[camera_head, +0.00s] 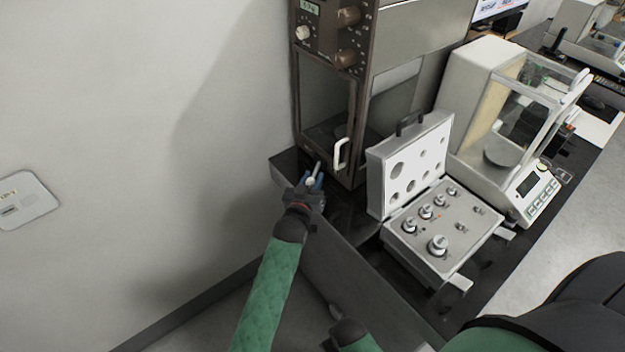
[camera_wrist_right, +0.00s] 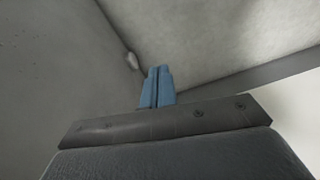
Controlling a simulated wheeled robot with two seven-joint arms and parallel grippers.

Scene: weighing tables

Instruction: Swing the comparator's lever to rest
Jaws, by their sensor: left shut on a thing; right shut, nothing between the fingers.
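The comparator is the tall brown and grey cabinet (camera_head: 385,55) at the back, with a glass-fronted chamber, a white door handle (camera_head: 341,154) and knobs on its upper panel. My left gripper (camera_head: 314,183) is at the cabinet's lower front corner, left of the white handle.
An open weight case (camera_head: 440,232) with several weights stands right of the cabinet on the black table (camera_head: 520,240). A white balance (camera_head: 500,130) with a glass chamber stands behind it. A wall (camera_head: 130,110) bounds the left side. A wall plate (camera_head: 25,200) is far left.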

